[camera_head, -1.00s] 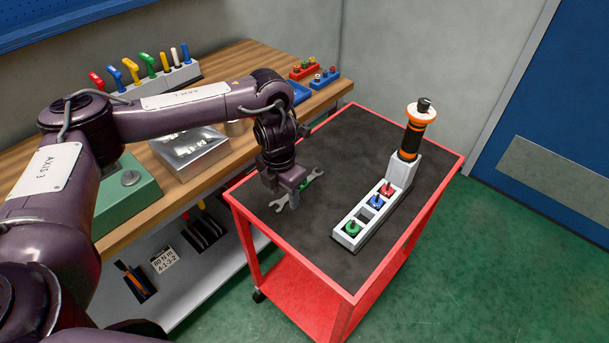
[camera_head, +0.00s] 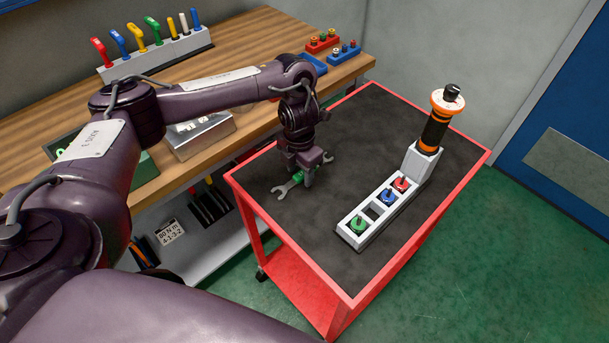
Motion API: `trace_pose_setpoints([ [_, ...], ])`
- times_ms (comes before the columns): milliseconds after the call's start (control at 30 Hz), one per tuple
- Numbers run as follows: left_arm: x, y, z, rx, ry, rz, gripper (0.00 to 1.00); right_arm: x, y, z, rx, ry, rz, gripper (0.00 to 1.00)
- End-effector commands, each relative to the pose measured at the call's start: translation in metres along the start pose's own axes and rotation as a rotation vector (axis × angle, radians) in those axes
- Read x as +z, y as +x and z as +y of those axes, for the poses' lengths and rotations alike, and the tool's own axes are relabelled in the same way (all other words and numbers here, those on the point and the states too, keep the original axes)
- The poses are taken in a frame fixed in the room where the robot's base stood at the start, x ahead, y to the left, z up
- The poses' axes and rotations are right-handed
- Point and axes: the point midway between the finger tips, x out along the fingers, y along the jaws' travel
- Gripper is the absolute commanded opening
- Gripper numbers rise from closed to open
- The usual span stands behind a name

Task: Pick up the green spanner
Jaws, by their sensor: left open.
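The green spanner (camera_head: 296,180) lies on the dark top of the red cart (camera_head: 330,263), near its left edge. Its middle is green and its open-jaw ends are grey metal. My left gripper (camera_head: 308,178) is right over the spanner's middle, pointing down, with its fingers at the green part. It is open, and the fingers hide a piece of the spanner. I cannot tell whether the fingers touch it. My right gripper is not in view.
A light grey holder (camera_head: 374,228) with green, blue and red pieces and an upright orange-black tool (camera_head: 437,122) stands on the cart's right. The wooden bench (camera_head: 245,57) is behind and left, with a rack of coloured-handled tools (camera_head: 158,62). The cart's front middle is clear.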

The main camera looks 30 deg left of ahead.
Motion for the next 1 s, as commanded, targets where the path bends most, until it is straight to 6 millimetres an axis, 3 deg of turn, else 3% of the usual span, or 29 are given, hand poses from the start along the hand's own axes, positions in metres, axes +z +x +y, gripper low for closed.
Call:
trace_pose_setpoints([
  [100, 0.0, 0.004, 0.0, 0.0, 0.0, -0.001, 0.48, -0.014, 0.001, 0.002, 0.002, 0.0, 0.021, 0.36],
  [267, 0.0, 0.003, 0.0, 0.0, 0.001, -0.001, 0.48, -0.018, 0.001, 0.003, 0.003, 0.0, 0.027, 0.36],
  [633, 0.0, 0.003, 0.0, 0.0, 0.0, -0.001, 0.01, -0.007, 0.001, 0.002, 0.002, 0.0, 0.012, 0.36],
  [1000, 0.001, 0.001, 0.0, 0.001, 0.0, -0.002, 0.0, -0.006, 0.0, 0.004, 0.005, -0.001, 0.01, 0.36],
])
